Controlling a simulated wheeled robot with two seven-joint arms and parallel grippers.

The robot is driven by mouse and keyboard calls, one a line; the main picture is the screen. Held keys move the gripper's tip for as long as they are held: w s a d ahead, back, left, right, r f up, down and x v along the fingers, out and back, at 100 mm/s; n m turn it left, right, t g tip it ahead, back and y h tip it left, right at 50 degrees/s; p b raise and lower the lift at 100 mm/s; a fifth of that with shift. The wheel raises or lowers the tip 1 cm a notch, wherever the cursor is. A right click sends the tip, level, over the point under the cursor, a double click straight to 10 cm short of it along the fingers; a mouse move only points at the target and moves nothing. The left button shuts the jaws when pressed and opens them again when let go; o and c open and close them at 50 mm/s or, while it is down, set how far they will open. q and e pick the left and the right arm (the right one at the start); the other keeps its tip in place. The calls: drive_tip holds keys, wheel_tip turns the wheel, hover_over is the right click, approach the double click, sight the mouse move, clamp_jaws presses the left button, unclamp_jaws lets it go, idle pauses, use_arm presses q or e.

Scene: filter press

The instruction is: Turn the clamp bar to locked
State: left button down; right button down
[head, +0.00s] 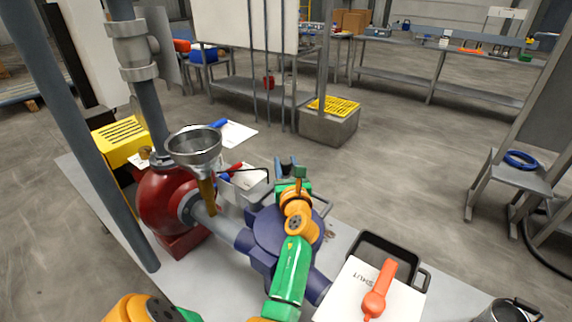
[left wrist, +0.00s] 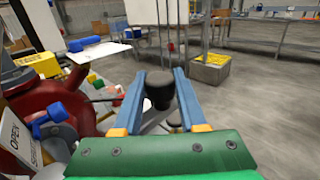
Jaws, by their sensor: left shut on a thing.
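My left gripper (head: 286,163) is at the middle of the head view, at the end of my green and orange arm, over the far side of a blue-purple machine body (head: 262,232). In the left wrist view its two blue fingers (left wrist: 160,82) close around a dark rounded knob (left wrist: 158,88), which looks like the grip of the clamp bar. The rest of that bar is mostly hidden behind my gripper, so its angle cannot be told. My right gripper is not in view.
A red pump-like housing (head: 168,205) and a metal funnel (head: 194,146) stand left of the gripper. An orange lever (head: 380,288) lies over a white plate marked SHUT (head: 345,300) at the right. Open floor lies beyond the table.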

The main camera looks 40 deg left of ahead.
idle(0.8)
